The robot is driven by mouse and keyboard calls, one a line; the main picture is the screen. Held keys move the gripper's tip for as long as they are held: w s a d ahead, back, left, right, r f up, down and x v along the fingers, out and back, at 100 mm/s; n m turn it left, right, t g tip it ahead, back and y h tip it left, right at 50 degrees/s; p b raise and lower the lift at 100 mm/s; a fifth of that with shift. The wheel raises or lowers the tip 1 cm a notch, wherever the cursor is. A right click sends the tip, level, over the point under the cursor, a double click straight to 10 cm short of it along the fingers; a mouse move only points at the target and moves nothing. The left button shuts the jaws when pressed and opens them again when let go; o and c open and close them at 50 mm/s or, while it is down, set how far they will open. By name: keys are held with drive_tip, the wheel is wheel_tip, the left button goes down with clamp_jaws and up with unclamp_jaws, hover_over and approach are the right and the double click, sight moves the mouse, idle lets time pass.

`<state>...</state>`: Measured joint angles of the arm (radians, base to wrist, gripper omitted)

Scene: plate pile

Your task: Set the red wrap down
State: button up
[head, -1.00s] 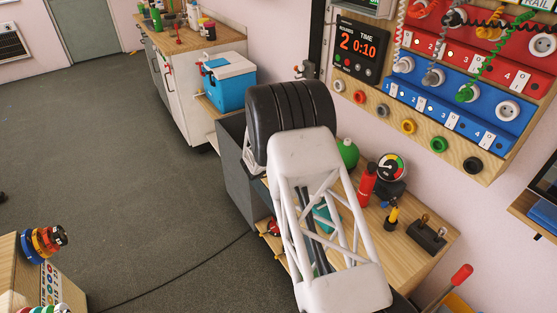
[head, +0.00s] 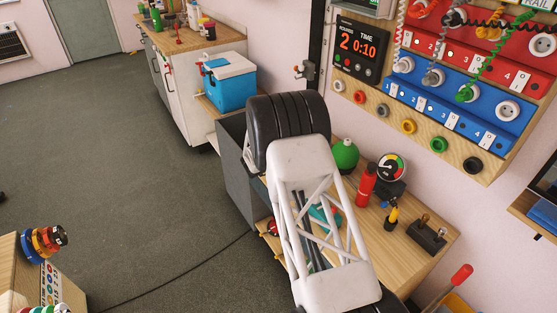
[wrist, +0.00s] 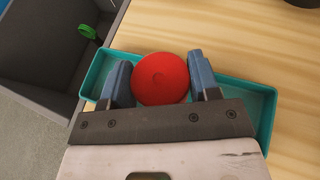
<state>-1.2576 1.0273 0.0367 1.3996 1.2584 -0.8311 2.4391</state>
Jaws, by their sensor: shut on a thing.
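The red wrap (wrist: 161,78) is a round red roll seen from above in the wrist view. My gripper (wrist: 162,82) has its two blue-grey fingers on either side of it and is shut on it. A shallow teal tray (wrist: 248,100) lies below the wrap and fingers on the wooden bench. I cannot tell whether the wrap touches the tray floor. In the head view the teal tray (head: 325,216) shows in part behind my white arm link, and the gripper and wrap are hidden there.
A grey bin (wrist: 58,45) stands left of the tray. On the wooden bench (head: 395,258) are a green round bottle (head: 345,154), a red bottle (head: 365,186), a gauge (head: 392,168) and a dark block with knobs (head: 426,236). A blue cooler (head: 231,82) stands further back.

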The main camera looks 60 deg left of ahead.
drive_tip(key=shift+f, duration=1.1)
drive_tip(key=o, duration=0.9)
drive_tip(key=shift+f, duration=0.1)
drive_tip(key=shift+s, duration=0.1)
drive_tip(key=shift+s+d+r, duration=0.15)
drive_tip(key=shift+s+r, duration=0.15)
drive_tip(key=shift+s, duration=0.05)
drive_tip(key=shift+v, duration=5.5)
drive_tip(key=shift+r, duration=0.1)
